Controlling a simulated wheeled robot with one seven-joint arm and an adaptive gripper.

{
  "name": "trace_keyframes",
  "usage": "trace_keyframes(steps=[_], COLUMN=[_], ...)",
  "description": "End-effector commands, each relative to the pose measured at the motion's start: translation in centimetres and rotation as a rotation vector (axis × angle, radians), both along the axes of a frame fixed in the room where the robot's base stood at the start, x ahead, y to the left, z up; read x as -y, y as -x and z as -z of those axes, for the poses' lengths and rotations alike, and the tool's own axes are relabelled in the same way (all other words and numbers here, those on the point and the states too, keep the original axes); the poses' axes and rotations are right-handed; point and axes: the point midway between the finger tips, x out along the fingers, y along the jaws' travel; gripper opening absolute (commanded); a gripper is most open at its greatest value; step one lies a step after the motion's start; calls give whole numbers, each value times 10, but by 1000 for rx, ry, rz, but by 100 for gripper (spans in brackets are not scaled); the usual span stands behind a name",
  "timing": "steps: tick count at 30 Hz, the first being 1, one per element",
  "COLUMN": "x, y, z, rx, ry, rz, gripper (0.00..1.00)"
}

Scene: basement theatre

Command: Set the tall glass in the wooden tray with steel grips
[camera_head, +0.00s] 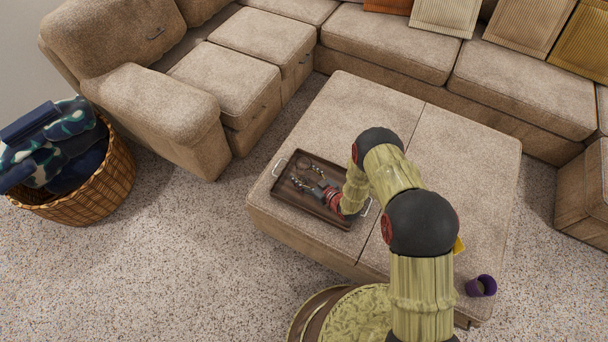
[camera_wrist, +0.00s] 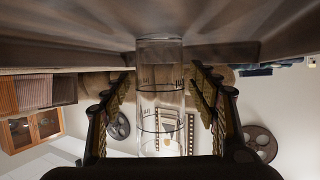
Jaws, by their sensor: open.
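The tall clear glass (camera_wrist: 160,100) has dark printed marks. It stands between the fingers of my gripper (camera_wrist: 162,78) in the wrist view, which looks upside down, and its end meets a brown surface at the top. My gripper is open, with a narrow gap on each side of the glass. In the head view my gripper (camera_head: 310,183) is low over the dark wooden tray (camera_head: 338,219) with steel grips. A faint round outline at its fingertips there looks like the glass. My wrist hides the tray's right part.
The tray lies on a beige ottoman (camera_head: 440,150). A purple cup (camera_head: 480,286) is at the ottoman's near right corner. A beige sofa (camera_head: 390,45) stands behind. A wicker basket (camera_head: 95,190) with cloths is at left. The ottoman's far part is clear.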

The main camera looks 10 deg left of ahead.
Motion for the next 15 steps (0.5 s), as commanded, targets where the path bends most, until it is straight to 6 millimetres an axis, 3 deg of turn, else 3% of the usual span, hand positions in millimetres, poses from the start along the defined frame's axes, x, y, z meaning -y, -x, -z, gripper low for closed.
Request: trace_keyframes(steps=[9,15], x=[0,21], y=[0,17], z=[-4,-15], rx=[0,-2], ry=[0,0], rz=[0,3], gripper=[60,60])
